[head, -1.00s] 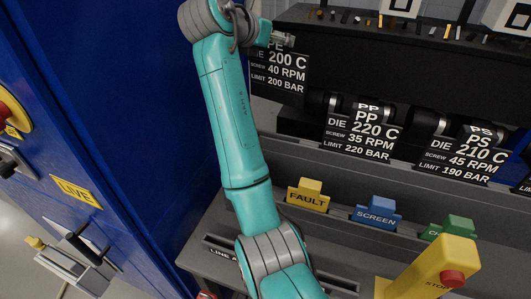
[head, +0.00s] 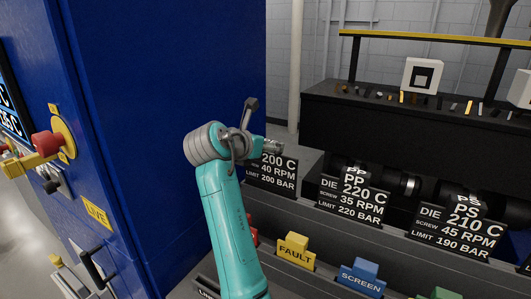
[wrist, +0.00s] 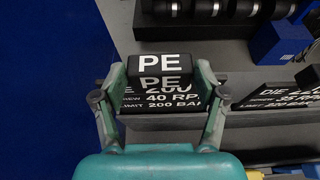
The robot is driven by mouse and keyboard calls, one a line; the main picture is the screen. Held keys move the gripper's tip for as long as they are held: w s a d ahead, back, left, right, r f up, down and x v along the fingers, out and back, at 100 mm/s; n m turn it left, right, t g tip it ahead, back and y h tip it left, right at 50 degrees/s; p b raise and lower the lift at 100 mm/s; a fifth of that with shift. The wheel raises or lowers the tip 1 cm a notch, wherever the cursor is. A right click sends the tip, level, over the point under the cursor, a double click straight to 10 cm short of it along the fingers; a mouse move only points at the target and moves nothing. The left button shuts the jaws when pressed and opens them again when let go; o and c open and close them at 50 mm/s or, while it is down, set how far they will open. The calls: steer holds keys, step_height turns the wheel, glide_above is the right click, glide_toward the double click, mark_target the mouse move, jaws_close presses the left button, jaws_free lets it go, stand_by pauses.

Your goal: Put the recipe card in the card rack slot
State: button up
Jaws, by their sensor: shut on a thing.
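The black recipe card marked PE, 200 C, 40 RPM, 200 BAR (head: 272,172) stands upright at the left end of a row of similar cards. In the wrist view the card (wrist: 160,98) is between the two fingers of my gripper (wrist: 162,76), which are shut on its upper part. In the head view my gripper (head: 277,147) is at the card's top and hides its PE heading. Only part of a LINE label (head: 207,293) shows at the bottom edge. The card rack slot itself cannot be made out.
The PP card (head: 352,200) and PS card (head: 459,230) stand to the right. A tall blue cabinet (head: 170,120) is close on the left. A dark shelf (head: 400,125) lies behind.

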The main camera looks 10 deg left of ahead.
steer(key=shift+f, duration=1.05)
steer(key=o, duration=1.4)
steer(key=shift+c, duration=0.2)
steer(key=v, duration=1.2)
